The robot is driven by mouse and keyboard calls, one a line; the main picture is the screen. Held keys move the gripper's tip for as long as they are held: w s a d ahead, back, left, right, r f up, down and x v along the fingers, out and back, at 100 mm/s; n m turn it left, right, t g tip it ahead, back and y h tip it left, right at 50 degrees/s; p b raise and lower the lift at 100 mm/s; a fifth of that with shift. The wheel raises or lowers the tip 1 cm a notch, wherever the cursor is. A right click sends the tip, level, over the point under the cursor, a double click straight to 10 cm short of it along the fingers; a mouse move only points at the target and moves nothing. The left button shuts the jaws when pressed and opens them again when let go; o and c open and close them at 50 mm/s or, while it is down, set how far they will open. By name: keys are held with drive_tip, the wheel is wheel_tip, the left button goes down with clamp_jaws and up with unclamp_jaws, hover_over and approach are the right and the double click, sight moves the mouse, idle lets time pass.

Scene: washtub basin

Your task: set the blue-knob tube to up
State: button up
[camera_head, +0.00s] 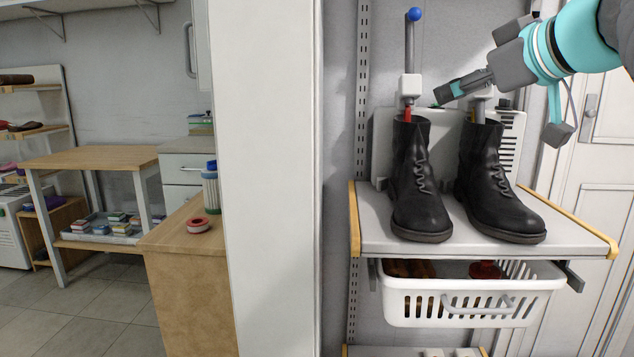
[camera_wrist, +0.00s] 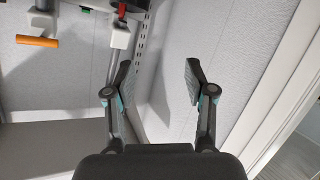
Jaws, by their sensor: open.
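The blue-knob tube (camera_head: 409,47) stands upright on the dryer unit, its blue knob (camera_head: 414,14) at the top and a white collar (camera_head: 410,86) lower down. A red part (camera_head: 408,113) shows under the collar, just above the left boot. My gripper (camera_head: 441,94) is to the right of the collar, apart from the tube and well below the knob. In the wrist view my gripper (camera_wrist: 160,78) is open and empty. A white collar with a red part (camera_wrist: 120,36) shows beyond the left finger; the blue knob is not seen there.
Two black boots (camera_head: 420,190) stand on the shelf (camera_head: 378,228) before the white dryer unit (camera_head: 383,145). A second tube (camera_head: 478,112) is partly hidden by my gripper. An orange bar (camera_wrist: 37,41) shows in the wrist view. A white basket (camera_head: 400,310) hangs below.

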drive_tip(key=s+a+f+m+g+h, duration=0.1)
drive_tip(key=s+f, duration=0.5)
drive_tip(key=f, duration=0.8)
drive_tip(key=s+a+f+m+g+h, duration=0.2)
drive_tip(key=s+f+m+g, duration=0.2)
drive_tip(key=f, duration=1)
drive_tip(key=s+a+f+m+g+h, duration=0.1)
drive_tip(key=s+a+f+m+g, duration=0.1)
drive_tip(key=s+f, duration=0.6)
wheel_tip(320, 180, down, 6)
drive_tip(key=shift+s+f+g+h, duration=0.25)
drive_tip(key=shift+g+h, duration=0.05)
drive_tip(key=shift+g, duration=0.1)
